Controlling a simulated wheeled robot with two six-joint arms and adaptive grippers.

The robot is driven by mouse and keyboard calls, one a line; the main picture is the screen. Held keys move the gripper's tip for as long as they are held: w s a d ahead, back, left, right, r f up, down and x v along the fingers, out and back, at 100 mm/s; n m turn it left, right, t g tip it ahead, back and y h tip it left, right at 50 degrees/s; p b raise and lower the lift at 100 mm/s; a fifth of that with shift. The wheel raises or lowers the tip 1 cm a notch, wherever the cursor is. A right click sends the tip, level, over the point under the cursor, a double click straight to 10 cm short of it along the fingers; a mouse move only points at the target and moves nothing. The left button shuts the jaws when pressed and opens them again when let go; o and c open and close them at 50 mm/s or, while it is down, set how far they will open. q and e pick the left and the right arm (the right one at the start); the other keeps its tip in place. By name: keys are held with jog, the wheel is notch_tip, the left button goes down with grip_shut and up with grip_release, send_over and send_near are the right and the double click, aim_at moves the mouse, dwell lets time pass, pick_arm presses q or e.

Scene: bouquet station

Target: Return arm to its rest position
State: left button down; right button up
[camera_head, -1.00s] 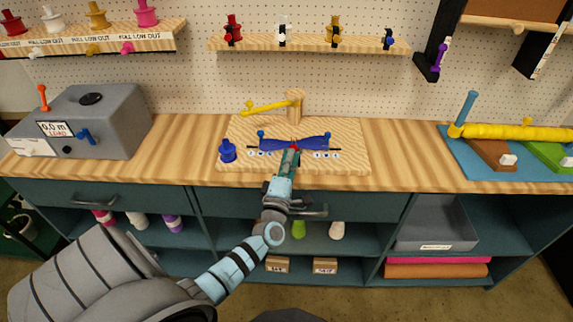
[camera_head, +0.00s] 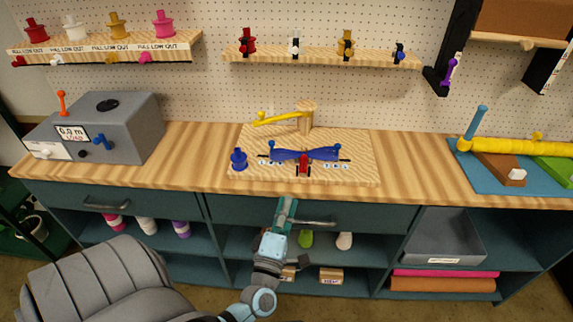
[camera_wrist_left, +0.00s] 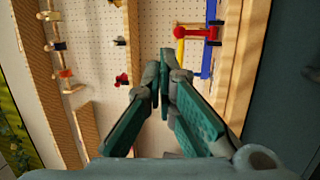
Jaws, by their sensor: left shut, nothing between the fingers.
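My left gripper (camera_head: 286,206) is shut and empty in the head view, below and in front of the counter's front edge. It also shows shut in the left wrist view (camera_wrist_left: 165,65), its green-padded fingers together. Beyond it, a wooden board (camera_head: 354,170) lies on the counter. On the board a blue ribbon bow (camera_head: 325,154) sits on a fixture with a red clamp (camera_head: 303,166) at its middle. The red clamp shows at the upper right of the left wrist view (camera_wrist_left: 183,33). My right gripper is in neither view.
A blue spool (camera_head: 238,160) stands at the board's left, with a yellow lever (camera_head: 275,118) behind. A grey machine (camera_head: 125,125) is at the counter's left. A blue mat (camera_head: 478,176) with a yellow roll (camera_head: 510,147) is at the right. Shelves below hold a grey bin (camera_head: 445,240).

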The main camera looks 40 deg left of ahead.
pick_arm(q)
jog(key=shift+w, duration=0.1)
dwell(0.3)
jog(key=s+d+f+m+g+h, duration=0.25)
jog(key=f+m, duration=0.25)
jog(key=f, duration=0.3)
jog(key=s+d+f+m+g+h, duration=0.1)
jog(key=d+f+m+g+h, duration=0.15)
jog(key=f+m, duration=0.4)
jog(key=s+d+f+m+g+h, duration=0.1)
jog(key=d+f+m+h, duration=0.15)
jog(key=f, duration=0.65)
jog(key=s+f+m+g, duration=0.3)
jog(key=s+f, duration=0.3)
jog(key=s, duration=0.4)
jog(key=s+a+f+m+g, duration=0.1)
jog(key=s+f+m+g, duration=0.2)
jog(key=s+f, duration=0.4)
jog(key=s+f+m+g, duration=0.3)
jog(key=s+f+g, duration=0.2)
jog(key=s, duration=0.8)
notch_tip(320, 180, down, 2)
jog(key=shift+s+a+f, duration=0.1)
jog(key=shift+s+a, duration=0.05)
jog(key=shift+a, duration=0.2)
jog(key=shift+h, duration=0.25)
